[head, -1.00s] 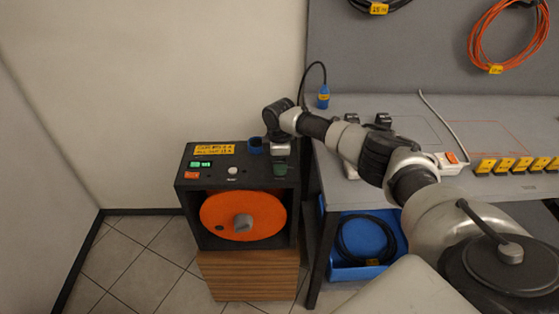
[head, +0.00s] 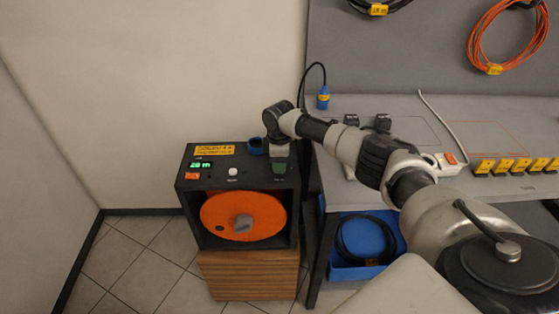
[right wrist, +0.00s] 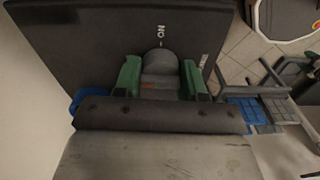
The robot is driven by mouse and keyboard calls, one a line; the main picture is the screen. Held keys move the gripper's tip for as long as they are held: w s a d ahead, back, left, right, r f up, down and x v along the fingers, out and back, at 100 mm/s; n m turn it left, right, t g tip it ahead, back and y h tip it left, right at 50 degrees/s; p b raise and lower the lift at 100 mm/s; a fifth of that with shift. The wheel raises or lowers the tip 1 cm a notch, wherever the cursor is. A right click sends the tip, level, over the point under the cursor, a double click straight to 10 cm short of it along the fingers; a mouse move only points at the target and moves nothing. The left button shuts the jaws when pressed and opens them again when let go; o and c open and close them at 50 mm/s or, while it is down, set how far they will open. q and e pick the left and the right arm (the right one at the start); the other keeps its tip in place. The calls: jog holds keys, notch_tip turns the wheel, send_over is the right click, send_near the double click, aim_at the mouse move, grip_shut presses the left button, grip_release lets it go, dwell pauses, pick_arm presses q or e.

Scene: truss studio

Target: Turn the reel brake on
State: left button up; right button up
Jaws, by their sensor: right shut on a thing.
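The reel box (head: 187,220) is a black case with an orange reel (head: 222,222) in its open front. A grey knob (right wrist: 160,62) sits on its top panel, with "ON" printed beside it in the right wrist view. My right gripper (head: 280,168) reaches down to the right end of that panel. In the right wrist view its green fingers (right wrist: 160,80) are shut on the sides of the knob. In the head view the gripper hides the knob. Which way the knob points is hard to tell. My left gripper is not in view.
The panel also carries a green display (head: 201,165), an orange switch (head: 191,176), a white button (head: 233,171) and a blue socket (head: 255,147). A grey workbench (head: 405,105) stands close on the right, with a blue bin (head: 350,273) below. Tiled floor is free at left.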

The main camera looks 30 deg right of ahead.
jog(key=m+p, duration=0.1)
jog(key=m, duration=0.1)
jog(key=m+p, duration=0.2)
jog(key=shift+a+r, duration=0.1)
jog(key=shift+r, duration=0.1)
jog(key=m+p, duration=0.2)
jog(key=m, duration=0.2)
jog(key=shift+m+p, duration=0.3)
jog(key=shift+p, duration=0.1)
jog(key=m+p, duration=0.2)
jog(key=m, duration=0.2)
jog(key=shift+f, duration=0.1)
jog(key=shift+m+p, duration=0.55)
jog(key=shift+m, duration=1.75)
jog(key=shift+f, duration=0.1)
jog(key=o, duration=0.9)
